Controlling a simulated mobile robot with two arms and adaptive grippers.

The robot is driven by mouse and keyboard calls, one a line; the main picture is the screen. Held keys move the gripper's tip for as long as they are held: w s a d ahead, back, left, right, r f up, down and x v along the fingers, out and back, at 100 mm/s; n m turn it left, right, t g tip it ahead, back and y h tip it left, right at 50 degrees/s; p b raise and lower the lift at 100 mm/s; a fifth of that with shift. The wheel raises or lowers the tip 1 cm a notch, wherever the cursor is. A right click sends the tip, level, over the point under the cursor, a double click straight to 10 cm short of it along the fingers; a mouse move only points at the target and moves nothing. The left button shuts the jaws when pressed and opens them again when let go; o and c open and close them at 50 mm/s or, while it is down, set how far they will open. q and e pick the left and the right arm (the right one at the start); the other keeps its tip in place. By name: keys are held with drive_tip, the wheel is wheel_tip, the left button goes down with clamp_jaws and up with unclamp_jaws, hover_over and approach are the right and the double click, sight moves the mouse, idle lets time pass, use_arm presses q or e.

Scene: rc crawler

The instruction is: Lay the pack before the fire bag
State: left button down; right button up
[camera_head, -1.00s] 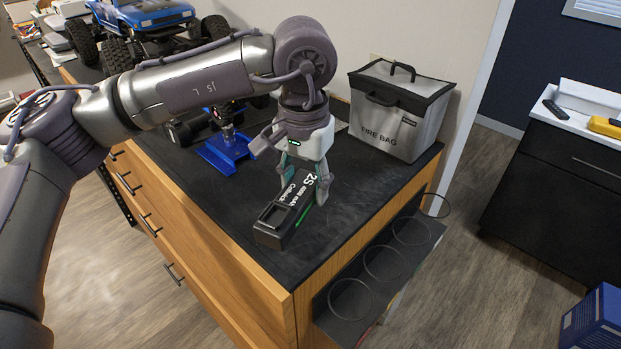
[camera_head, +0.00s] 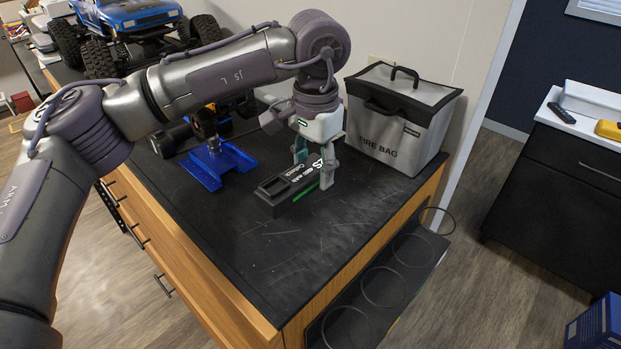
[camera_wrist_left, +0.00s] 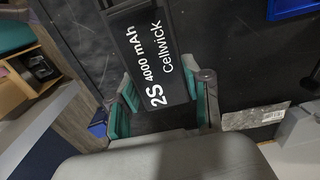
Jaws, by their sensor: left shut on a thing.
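The pack (camera_head: 284,189) is a black block with white lettering and a green stripe. It is at the middle of the black worktop, in front of and to the left of the fire bag (camera_head: 398,139). My left gripper (camera_head: 315,170) is shut on the pack's far right end. The pack also fills the top middle of the left wrist view (camera_wrist_left: 148,50), between the green-lined fingers. I cannot tell whether its underside touches the worktop. The fire bag is grey with a black-edged lid and stands upright at the back right corner. My right gripper is not in view.
A blue stand (camera_head: 216,163) is left of the pack, and a blue crawler truck (camera_head: 128,22) is at the back left. The worktop (camera_head: 290,250) is bare in front. A rack with several rings (camera_head: 385,287) hangs off the right side.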

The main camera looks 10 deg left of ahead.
sight(311, 197)
use_arm(q)
drive_tip(key=shift+w+a+f, duration=0.15)
drive_tip(key=shift+a+f, duration=0.1)
drive_tip(key=shift+f, duration=0.1)
wheel_tip(311, 197, down, 3)
drive_tip(key=shift+f+p, duration=0.1)
drive_tip(key=shift+p, duration=0.6)
drive_tip(key=shift+f, duration=0.35)
drive_tip(key=c, duration=0.5)
unclamp_jaws()
